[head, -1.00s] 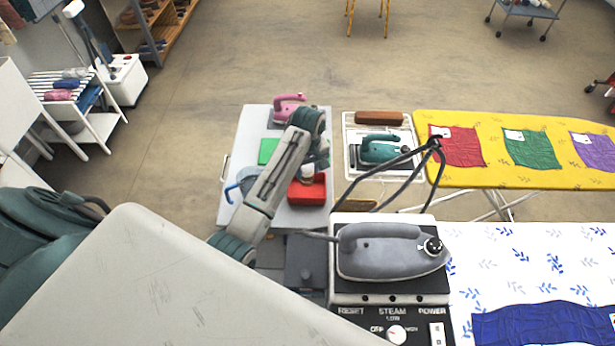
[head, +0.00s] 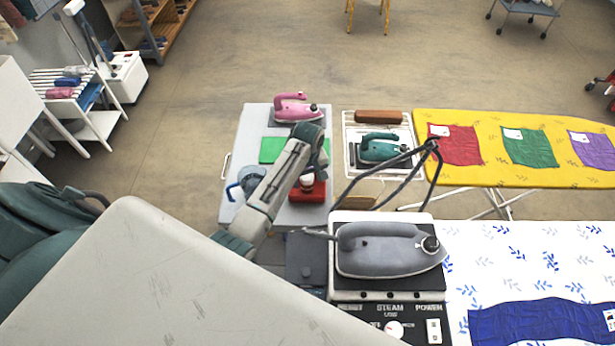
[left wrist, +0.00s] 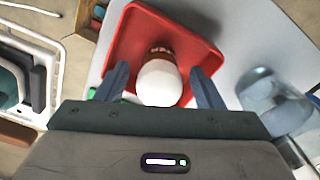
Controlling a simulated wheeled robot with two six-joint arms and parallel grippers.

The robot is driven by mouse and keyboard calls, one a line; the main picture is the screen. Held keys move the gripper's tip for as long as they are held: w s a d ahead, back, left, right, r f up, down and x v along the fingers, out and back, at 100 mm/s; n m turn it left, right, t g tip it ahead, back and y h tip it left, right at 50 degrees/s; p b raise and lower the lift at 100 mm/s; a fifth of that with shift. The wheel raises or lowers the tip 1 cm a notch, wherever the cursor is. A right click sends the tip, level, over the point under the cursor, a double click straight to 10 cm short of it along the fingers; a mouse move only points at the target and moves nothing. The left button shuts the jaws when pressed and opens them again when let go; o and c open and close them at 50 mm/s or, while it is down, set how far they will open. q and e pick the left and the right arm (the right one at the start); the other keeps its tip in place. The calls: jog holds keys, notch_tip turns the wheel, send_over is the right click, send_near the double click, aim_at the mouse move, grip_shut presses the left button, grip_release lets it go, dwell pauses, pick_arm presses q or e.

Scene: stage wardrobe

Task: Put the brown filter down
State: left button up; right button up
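The brown filter (left wrist: 160,82), with a white rounded top and a brown band bearing letters, stands in a red tray (left wrist: 128,32) in the left wrist view. In the head view its pale top (head: 307,180) shows over the red tray (head: 319,194) on the grey table. My left gripper (left wrist: 160,68) is open, with one finger on each side of the filter and a visible gap to both. In the head view my left arm hides most of the gripper. My right gripper is not in view.
A clear jug with a blue handle (head: 251,178) stands left of the tray. A green mat (head: 271,150) and a pink iron (head: 296,108) lie farther back. Right are a wire rack (head: 350,135) with a teal iron (head: 382,148), and a grey iron (head: 385,250) on its steam station.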

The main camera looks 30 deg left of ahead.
pick_arm(q)
jog(key=shift+r, duration=0.45)
notch_tip(320, 180, up, 8)
jog(key=b, duration=0.3)
jog(key=shift+r+b, duration=0.1)
jog(key=shift+b, duration=0.2)
notch_tip(320, 180, up, 3)
jog(key=shift+s+d+r+p, duration=0.1)
jog(key=shift+s+p, duration=0.05)
jog(key=shift+p, duration=0.25)
